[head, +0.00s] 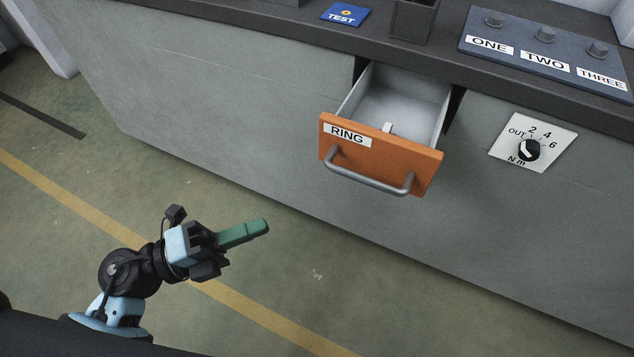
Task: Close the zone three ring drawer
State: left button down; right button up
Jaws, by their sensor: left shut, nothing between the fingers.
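The ring drawer (425,172) has an orange front with a white RING label and a grey bar handle (368,180). It stands pulled out from the grey cabinet, and its pale inside shows, with a small white piece near the front. My left gripper (262,226) has green fingers, which are shut with nothing between them. It is apart from the drawer, to the lower left of the handle and in front of the cabinet. My right gripper is not in view.
The grey cabinet (220,110) has a dark top (290,25) bearing a blue TEST card (346,15), a dark open box (411,20) and a panel (545,55) with ONE, TWO, THREE knobs. A dial plate (545,135) is right of the drawer. The floor before the cabinet is clear.

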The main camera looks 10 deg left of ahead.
pick_arm(q)
jog(key=w+a+x, duration=0.1)
jog(key=w+x, duration=0.1)
jog(key=x, duration=1)
jog(key=shift+w+r+b, duration=0.25)
jog(key=shift+w+b, duration=0.05)
jog(key=shift+w, duration=0.05)
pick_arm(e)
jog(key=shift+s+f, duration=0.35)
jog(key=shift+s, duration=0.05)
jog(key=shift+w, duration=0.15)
pick_arm(q)
jog(key=shift+d, duration=0.1)
